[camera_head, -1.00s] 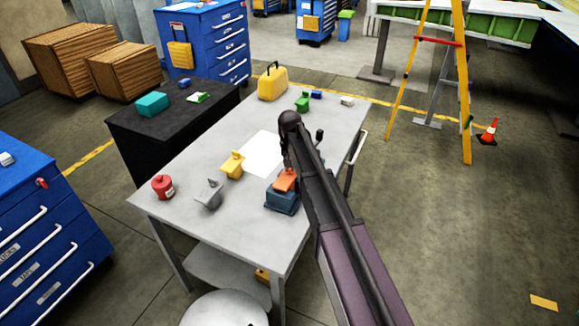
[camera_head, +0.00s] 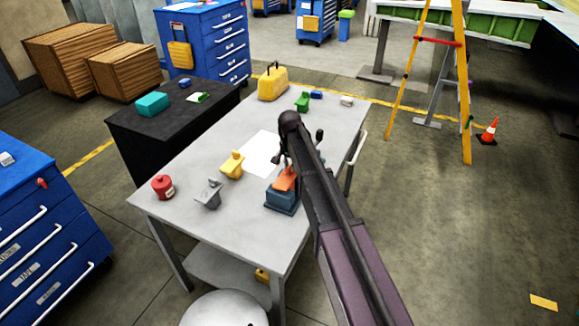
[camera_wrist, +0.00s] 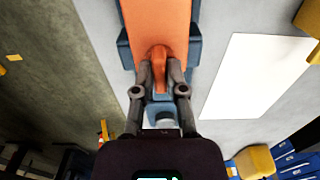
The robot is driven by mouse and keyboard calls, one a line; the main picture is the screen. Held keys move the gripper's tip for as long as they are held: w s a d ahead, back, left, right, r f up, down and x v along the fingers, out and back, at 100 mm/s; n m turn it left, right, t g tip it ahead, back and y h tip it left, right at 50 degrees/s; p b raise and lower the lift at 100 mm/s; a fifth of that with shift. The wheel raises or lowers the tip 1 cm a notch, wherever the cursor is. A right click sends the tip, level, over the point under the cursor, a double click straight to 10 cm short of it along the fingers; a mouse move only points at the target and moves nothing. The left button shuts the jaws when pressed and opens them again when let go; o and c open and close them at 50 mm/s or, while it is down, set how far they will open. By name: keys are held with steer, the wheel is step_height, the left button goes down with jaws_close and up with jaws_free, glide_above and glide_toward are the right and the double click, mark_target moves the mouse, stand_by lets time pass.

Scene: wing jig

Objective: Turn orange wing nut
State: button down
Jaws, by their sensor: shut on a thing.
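The orange wing nut (camera_wrist: 159,60) sits in the wrist view between my fingertips, at the end of a broad orange piece (camera_wrist: 160,22). In the head view the orange part (camera_head: 285,180) lies on top of a blue-grey block (camera_head: 282,201) near the table's right edge. My gripper (camera_wrist: 160,75) is shut on the wing nut, one finger on each side. In the head view my arm hides part of the orange piece and most of my fingers.
A yellow ladder (camera_head: 460,90) stands to the right.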

steer(key=c, duration=0.7)
jaws_free()
steer(key=shift+n, duration=0.4)
